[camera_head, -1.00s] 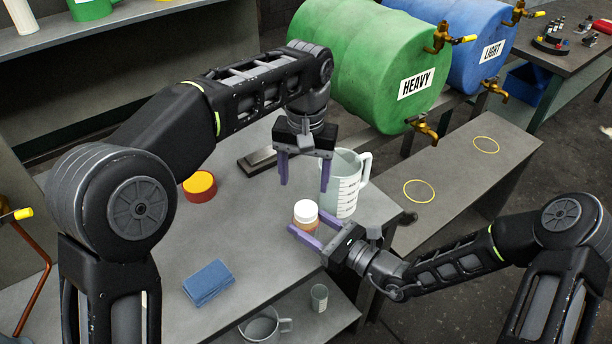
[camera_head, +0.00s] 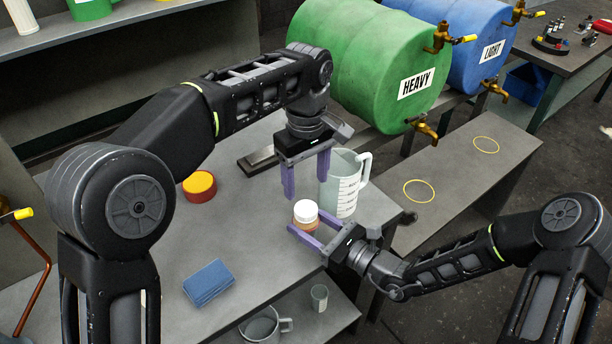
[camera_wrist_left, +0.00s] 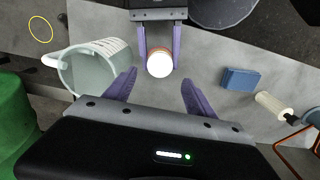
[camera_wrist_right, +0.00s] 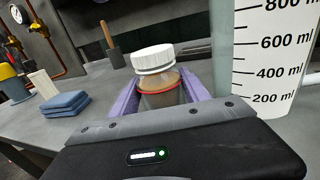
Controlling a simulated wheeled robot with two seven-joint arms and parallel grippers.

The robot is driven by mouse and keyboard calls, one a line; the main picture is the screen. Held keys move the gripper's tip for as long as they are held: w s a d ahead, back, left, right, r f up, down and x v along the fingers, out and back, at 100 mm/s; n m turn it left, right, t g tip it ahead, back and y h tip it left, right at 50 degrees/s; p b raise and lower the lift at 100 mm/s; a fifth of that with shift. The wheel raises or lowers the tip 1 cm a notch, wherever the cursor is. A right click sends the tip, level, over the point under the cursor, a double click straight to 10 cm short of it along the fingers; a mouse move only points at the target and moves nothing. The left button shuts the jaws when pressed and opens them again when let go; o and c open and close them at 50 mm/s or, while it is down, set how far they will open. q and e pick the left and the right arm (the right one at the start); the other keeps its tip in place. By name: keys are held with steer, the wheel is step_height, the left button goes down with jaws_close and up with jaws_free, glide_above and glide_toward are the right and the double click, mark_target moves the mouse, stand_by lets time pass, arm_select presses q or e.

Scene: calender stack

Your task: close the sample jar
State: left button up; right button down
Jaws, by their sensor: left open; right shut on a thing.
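The sample jar (camera_wrist_right: 166,97) is small, with amber contents and a white lid (camera_wrist_right: 153,58) sitting on its top; in the right wrist view the lid looks slightly tilted. The head view shows the white lid (camera_head: 305,211) on the jar near the table's right edge. My right gripper (camera_head: 301,236) is shut around the jar's body, and its purple fingers also show in the left wrist view (camera_wrist_left: 159,50). My left gripper (camera_head: 306,184) is open and empty above the jar, fingers pointing down. In the left wrist view its fingertips (camera_wrist_left: 158,80) lie either side of the lid, apart from it.
A clear measuring jug (camera_head: 343,186) stands close behind and right of the jar. The green HEAVY drum (camera_head: 360,65) is beyond. The table's middle is clear.

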mark_target(306, 208)
arm_select(q)
steer(key=shift+f, duration=3.85)
steer(key=shift+c, duration=0.2)
jaws_close()
steer(key=m, duration=1.5)
steer(key=shift+m, duration=0.4)
steer(key=m, duration=0.5)
steer(key=shift+o, duration=1)
jaws_free()
